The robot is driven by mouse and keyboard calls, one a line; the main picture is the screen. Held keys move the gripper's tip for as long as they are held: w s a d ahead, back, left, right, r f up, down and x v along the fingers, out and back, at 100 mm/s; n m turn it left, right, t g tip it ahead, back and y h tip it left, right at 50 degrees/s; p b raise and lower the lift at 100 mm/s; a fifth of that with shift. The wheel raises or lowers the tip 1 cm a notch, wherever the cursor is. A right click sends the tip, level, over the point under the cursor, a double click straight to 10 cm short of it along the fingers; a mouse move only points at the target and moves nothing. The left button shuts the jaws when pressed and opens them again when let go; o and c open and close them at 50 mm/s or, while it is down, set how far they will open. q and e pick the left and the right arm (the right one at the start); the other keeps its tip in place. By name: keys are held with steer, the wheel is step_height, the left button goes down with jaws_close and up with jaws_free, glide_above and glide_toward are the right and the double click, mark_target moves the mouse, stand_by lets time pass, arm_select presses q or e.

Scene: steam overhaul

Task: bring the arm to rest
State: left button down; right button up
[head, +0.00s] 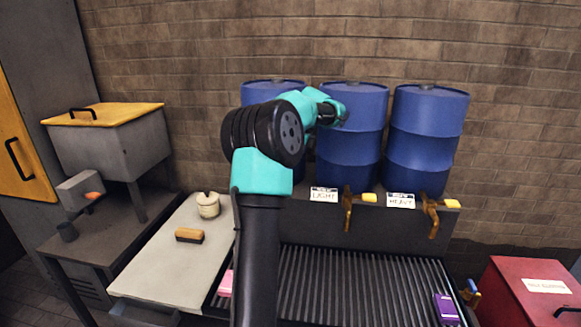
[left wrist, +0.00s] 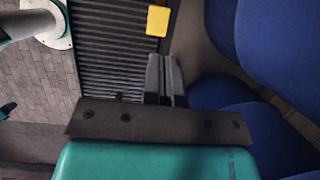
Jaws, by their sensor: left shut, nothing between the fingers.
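My left arm rises from the bottom middle of the head view, in front of the blue drums. Its gripper (head: 338,114) is at the end of the teal wrist, small and partly hidden by the wrist, in front of the middle drum (head: 352,150). In the left wrist view the two dark fingers (left wrist: 165,78) are together with nothing between them. There they point over the ribbed grate (left wrist: 118,45), with blue drums close on the right. My right gripper is in neither view.
Brass taps with yellow handles (head: 369,197) (head: 452,203) jut out below the drums, above the ribbed grate (head: 350,280). A purple box (head: 446,308) and a red chest (head: 525,295) are at right.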

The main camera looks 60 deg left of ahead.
arm_select(q)
steer(key=shift+w+r, duration=0.1)
steer(key=shift+r, duration=0.5)
steer(key=shift+d, duration=0.1)
